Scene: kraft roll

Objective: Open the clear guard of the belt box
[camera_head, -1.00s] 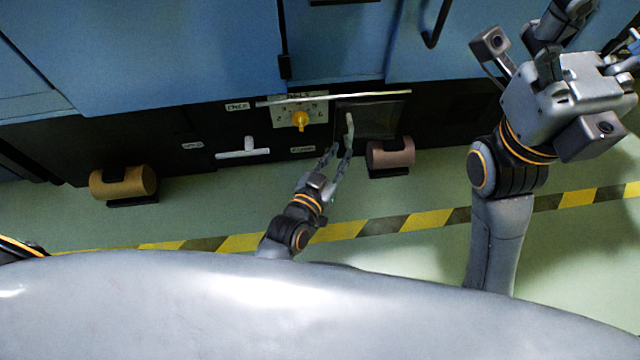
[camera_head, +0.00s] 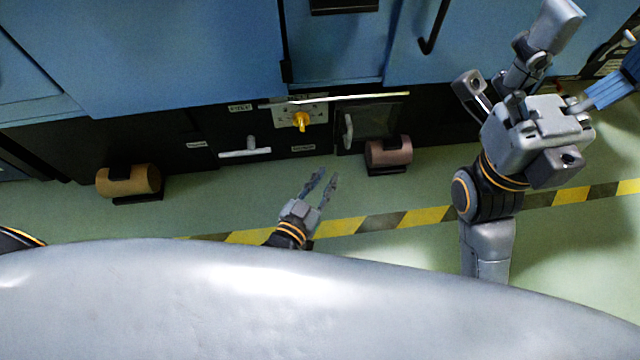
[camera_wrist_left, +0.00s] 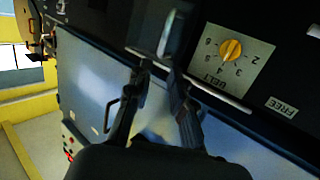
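The clear guard (camera_head: 378,120) is a dark see-through panel low on the machine, right of the yellow dial. It looks shut. Its pale upright handle (camera_head: 348,131) is at its left edge; the handle also shows blurred in the wrist view (camera_wrist_left: 168,32). My left gripper (camera_head: 327,175) is open and empty, over the floor in front of the machine, apart from the handle. In the wrist view its fingers (camera_wrist_left: 160,78) are spread, with the handle beyond their tips.
The yellow dial (camera_head: 301,121) on its white plate also shows in the wrist view (camera_wrist_left: 230,50). A white T-shaped handle (camera_head: 246,150) is left of it. A brown roll (camera_head: 146,180) and a pinkish roll (camera_head: 394,152) stick out low. Green floor is clear before the machine.

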